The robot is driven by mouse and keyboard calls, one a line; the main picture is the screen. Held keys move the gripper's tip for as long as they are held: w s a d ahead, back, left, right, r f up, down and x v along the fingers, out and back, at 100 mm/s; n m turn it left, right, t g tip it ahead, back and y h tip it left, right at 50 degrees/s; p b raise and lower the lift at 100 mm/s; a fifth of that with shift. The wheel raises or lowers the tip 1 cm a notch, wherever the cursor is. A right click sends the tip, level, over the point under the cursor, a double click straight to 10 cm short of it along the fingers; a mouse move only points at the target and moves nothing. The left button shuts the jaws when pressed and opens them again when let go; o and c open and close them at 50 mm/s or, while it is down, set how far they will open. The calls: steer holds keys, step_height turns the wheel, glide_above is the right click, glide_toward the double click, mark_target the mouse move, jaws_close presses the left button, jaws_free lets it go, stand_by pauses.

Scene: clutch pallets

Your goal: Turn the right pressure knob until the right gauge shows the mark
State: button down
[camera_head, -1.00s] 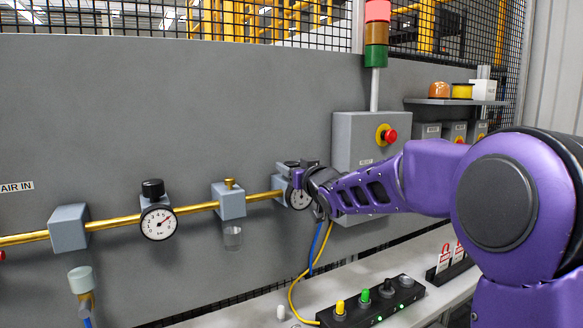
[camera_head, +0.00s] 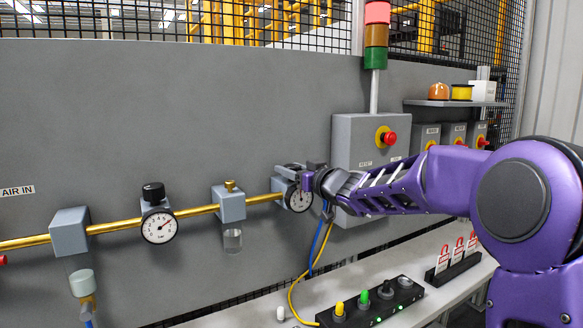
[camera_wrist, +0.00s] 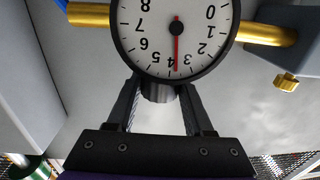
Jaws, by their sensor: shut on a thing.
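The right gauge (camera_head: 299,197) is a white dial in a black ring on the brass pipe. In the wrist view this gauge (camera_wrist: 176,30) appears upside down, its red needle pointing between 3 and 4. I cannot make out a separate target mark on its face. The right pressure knob (camera_wrist: 158,92) shows as a short dark grey cylinder at the dial's edge, between my fingers. In the head view my gripper (camera_head: 308,177) hides most of it. My gripper is shut on the knob, also seen in the wrist view (camera_wrist: 160,97).
A left gauge (camera_head: 159,226) with a black knob (camera_head: 153,191) sits along the brass pipe (camera_head: 198,210). A filter block (camera_head: 229,205) stands between the gauges. A grey box with a red button (camera_head: 389,138) is right of my gripper. A button panel (camera_head: 370,303) lies on the bench below.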

steer(key=n+g+y, duration=0.3)
steer(key=g+y, duration=0.1)
steer(key=shift+n, duration=0.3)
steer(key=shift+r+n+g+y, duration=0.1)
steer(key=shift+n+g+y, duration=0.6)
steer(key=shift+n+g, duration=0.5)
steer(key=shift+g, duration=0.4)
steer(key=shift+c, duration=1.4)
jaws_free()
steer(key=v, duration=1.7)
steer(key=shift+d, duration=0.2)
steer(key=shift+s, duration=0.1)
